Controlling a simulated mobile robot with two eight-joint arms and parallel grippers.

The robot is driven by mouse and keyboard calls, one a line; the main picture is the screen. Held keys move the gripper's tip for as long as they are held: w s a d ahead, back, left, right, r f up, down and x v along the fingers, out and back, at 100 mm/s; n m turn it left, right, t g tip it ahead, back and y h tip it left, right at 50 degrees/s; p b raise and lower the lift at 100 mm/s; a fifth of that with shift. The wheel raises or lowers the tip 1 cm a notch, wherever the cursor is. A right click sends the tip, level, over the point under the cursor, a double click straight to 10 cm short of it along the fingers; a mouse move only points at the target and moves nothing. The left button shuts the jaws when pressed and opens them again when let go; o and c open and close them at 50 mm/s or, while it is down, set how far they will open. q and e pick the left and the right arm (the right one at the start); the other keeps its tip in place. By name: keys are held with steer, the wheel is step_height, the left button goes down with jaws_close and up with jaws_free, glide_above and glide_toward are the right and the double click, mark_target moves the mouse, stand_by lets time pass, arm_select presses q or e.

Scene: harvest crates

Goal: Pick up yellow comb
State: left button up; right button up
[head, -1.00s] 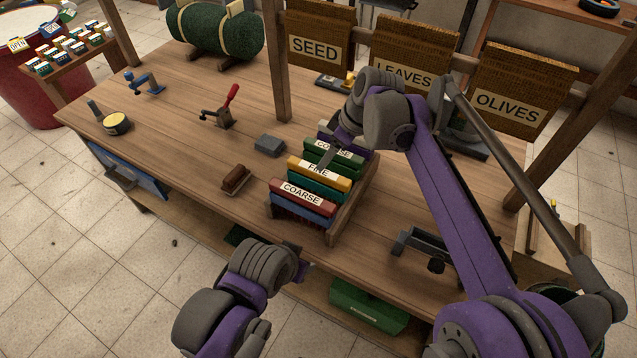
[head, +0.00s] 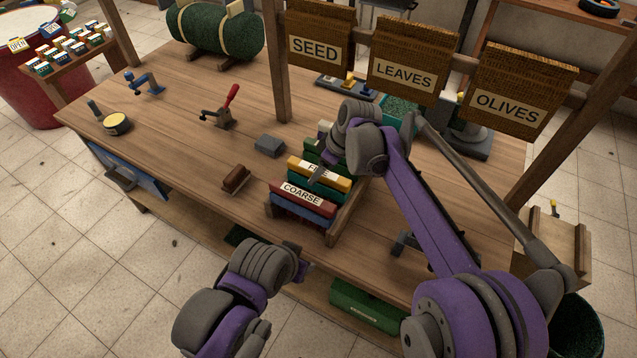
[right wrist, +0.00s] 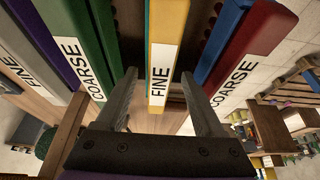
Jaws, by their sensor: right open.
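The yellow comb (head: 335,180), labelled FINE, stands in a wooden rack (head: 337,226) among other coloured combs. In the right wrist view the yellow comb (right wrist: 161,60) lies between the two open fingers of my right gripper (right wrist: 160,100), with a gap on each side. In the head view my right gripper (head: 320,165) is over the rack, at the yellow comb, and partly covers its label. My left gripper (head: 300,262) is low in front of the bench, away from the rack; its fingers are too unclear to read.
A red comb (head: 302,193) labelled COARSE stands in front, and a green comb (right wrist: 85,50) lies on the other side. A brown brush (head: 236,178) and a grey block (head: 270,146) lie left of the rack. Hanging sacks (head: 404,70) are behind.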

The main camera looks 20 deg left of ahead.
steer(key=shift+f, duration=0.3)
stand_by(0.4)
jaws_close()
stand_by(1.2)
